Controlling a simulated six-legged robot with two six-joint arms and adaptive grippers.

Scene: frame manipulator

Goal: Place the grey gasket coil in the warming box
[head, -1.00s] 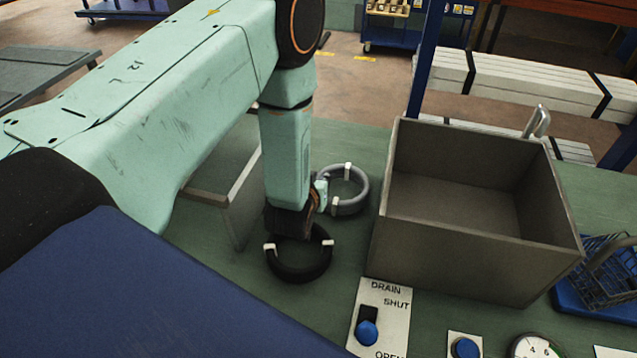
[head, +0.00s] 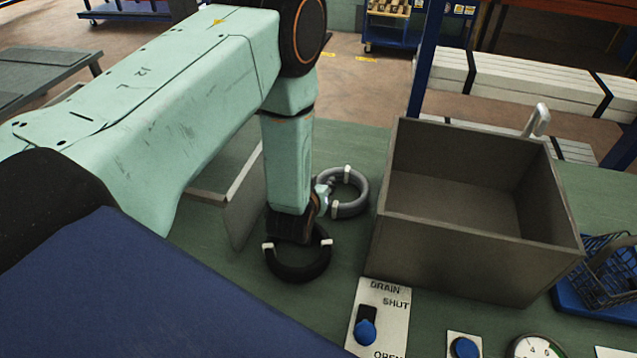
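The grey gasket coil (head: 361,189), a ring with white ties, lies on the green bench left of the box. A black coil (head: 299,272) with white ties lies nearer to me. My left gripper (head: 319,198) hangs at the left side of the grey coil, beyond the black one; its fingers are small and partly hidden by the wrist, so I cannot tell whether they grip the coil. The warming box (head: 455,262) is a grey open-topped metal box to the right, and it looks empty. My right gripper is not in view.
A plate labelled DRAIN, SHUT, OPEN (head: 382,318) with a blue knob, another blue knob (head: 464,347) and a dial (head: 535,347) line the bench front. A grey panel (head: 243,212) stands behind my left forearm.

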